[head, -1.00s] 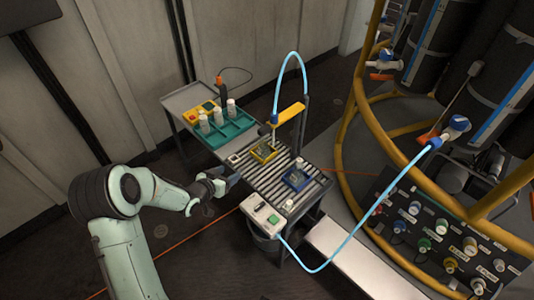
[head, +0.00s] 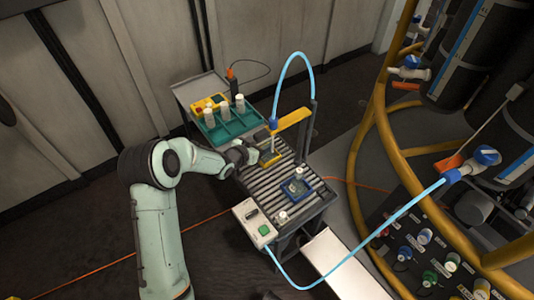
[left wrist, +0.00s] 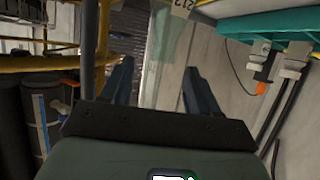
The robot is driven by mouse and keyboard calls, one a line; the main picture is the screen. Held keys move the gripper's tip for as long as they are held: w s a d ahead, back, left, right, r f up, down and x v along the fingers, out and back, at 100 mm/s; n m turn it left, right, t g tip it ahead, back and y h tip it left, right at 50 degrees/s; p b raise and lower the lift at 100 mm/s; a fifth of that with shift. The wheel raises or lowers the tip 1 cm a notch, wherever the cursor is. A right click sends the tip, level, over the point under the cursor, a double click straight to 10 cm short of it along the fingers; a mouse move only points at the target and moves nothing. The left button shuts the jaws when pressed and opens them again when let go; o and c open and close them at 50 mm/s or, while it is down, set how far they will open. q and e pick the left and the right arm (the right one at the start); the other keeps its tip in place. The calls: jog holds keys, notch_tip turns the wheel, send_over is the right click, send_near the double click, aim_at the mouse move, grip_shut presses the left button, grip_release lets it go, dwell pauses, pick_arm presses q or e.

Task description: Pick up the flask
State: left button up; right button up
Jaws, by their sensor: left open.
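Three white capped bottles stand upright in the teal rack on the cart: a left one (head: 210,115), a middle one (head: 225,111) and a right one (head: 240,104). I cannot tell which, if any, is the flask. My left gripper (head: 246,156) is at the left edge of the roller bed, in front of the rack and apart from the bottles. In the left wrist view its two fingers (left wrist: 160,88) are spread, with nothing clearly held. A pale surface with a "212" label shows beyond them; I cannot tell what it is. My right gripper is not in view.
The roller bed (head: 262,188) holds a yellow tray (head: 265,161) and a blue tray (head: 297,189). A yellow arm (head: 295,118) and a blue hose (head: 293,55) rise beside it. A white control box (head: 255,223) is at its near end. Yellow rails (head: 385,150) stand right.

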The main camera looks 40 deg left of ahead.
aim_at(268, 139)
pick_arm(q)
jog(key=shift+f+x, duration=0.15)
jog(key=shift+x, duration=1.4)
jog(key=shift+f+x, duration=0.1)
jog(key=shift+x, duration=1.5)
jog(key=shift+s+a, duration=0.1)
jog(key=shift+a, duration=0.05)
jog(key=shift+c, duration=0.3)
grip_shut()
